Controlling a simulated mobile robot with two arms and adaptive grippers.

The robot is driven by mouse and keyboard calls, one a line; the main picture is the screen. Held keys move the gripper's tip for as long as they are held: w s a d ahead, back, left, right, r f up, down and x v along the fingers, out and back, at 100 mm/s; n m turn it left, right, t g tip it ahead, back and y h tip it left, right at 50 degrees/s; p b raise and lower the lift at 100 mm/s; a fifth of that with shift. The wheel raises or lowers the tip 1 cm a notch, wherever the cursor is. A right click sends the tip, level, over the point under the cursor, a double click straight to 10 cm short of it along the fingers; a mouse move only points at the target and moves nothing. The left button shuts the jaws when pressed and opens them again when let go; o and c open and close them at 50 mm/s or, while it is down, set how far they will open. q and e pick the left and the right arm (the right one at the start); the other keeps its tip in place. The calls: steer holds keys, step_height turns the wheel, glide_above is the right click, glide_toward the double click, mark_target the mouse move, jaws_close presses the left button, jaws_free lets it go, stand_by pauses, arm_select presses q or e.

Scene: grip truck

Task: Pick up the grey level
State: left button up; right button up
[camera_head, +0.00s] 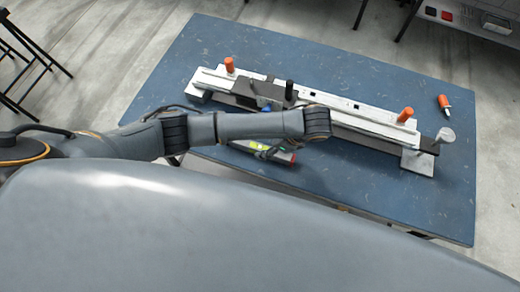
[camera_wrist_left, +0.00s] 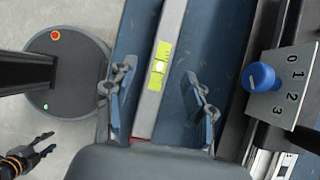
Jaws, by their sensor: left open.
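The grey level (camera_wrist_left: 176,22) is a long straight bar with a yellow-green vial window in the left wrist view. It lies on the blue table. In the head view the level (camera_head: 284,157) shows partly behind my left gripper, with its vial and a red end visible. My left gripper (camera_wrist_left: 160,96) is open, one finger on each side of the level, with a gap between each finger and the bar. In the head view my left gripper (camera_head: 266,152) hangs under the wrist, mostly hidden. My right gripper (camera_wrist_left: 50,142) shows at the lower left of the left wrist view, open and empty.
A long metal rail fixture (camera_head: 350,112) with orange knobs lies on the blue table (camera_head: 190,62) just behind the level. Its blue dial (camera_wrist_left: 261,77) on a numbered plate is close right of my left gripper. An orange-and-white bottle (camera_head: 444,103) lies at the right.

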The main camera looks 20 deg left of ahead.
mark_target(261, 147)
arm_select(q)
steer(key=p+x, duration=0.1)
steer(key=x, duration=0.3)
steer(key=shift+s+f, duration=0.1)
steer(key=shift+f, duration=0.05)
jaws_close()
